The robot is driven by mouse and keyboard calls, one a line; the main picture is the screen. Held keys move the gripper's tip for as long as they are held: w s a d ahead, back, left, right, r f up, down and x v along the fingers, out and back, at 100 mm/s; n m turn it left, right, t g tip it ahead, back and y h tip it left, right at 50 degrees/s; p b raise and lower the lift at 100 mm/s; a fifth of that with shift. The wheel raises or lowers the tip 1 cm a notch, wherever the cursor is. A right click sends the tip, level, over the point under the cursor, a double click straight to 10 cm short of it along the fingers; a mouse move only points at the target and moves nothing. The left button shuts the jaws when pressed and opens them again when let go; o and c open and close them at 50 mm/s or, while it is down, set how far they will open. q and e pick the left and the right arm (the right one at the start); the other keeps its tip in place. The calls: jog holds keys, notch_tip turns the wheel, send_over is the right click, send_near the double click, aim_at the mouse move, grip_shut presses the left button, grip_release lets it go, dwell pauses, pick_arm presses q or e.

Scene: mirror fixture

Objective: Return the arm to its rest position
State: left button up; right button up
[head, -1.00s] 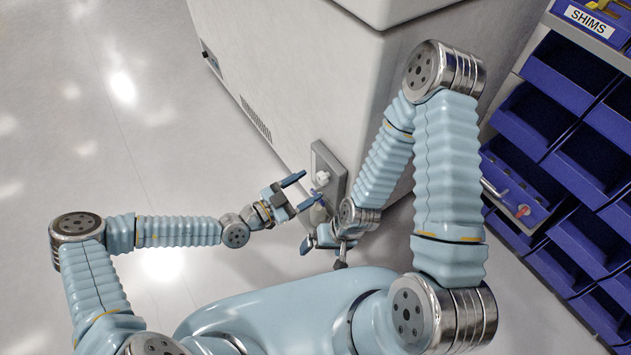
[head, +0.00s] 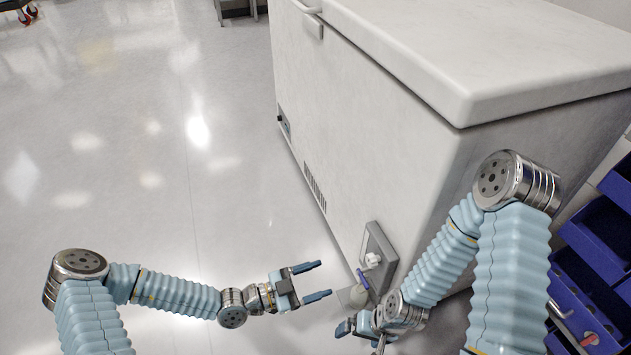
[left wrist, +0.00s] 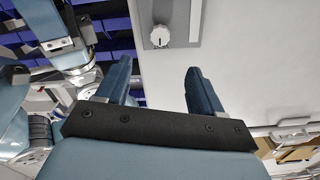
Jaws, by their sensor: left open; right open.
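My left gripper (head: 318,282) is open and empty, held left of the grey panel on the white chest's side. In the left wrist view its two blue fingers (left wrist: 160,82) stand apart with nothing between them. My right gripper (head: 362,335) is lower, close below the panel, and is partly hidden by its own arm; I see nothing held in it. The right arm bends up and over in front of the chest's corner.
A large white chest (head: 385,110) fills the upper right. Its grey panel (head: 382,243) carries a white knob (head: 372,260), also in the left wrist view (left wrist: 160,36). Blue bins (head: 600,240) stand at the right. The floor (head: 130,190) at left is clear.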

pick_arm(q)
jog(key=s+a+f+m+g+y, duration=0.1)
jog(key=s+f+m+g+y, duration=0.3)
jog(key=s+m, duration=0.55)
jog(key=s+a+f+m+g+y, duration=0.15)
jog(key=s+f+m+g, duration=0.35)
jog(key=m, duration=1)
jog(key=w+a+m+t+y, duration=0.1)
jog(key=w+a+m+y, duration=0.1)
jog(key=m, duration=1.2)
jog(key=w+a+f+m+t+y, duration=0.1)
jog(key=a+m+y, duration=0.4)
jog(key=m, duration=1)
jog(key=shift+w+a+f+t, duration=0.25)
jog(key=shift+w+a+t, duration=0.55)
jog(key=shift+a, duration=0.3)
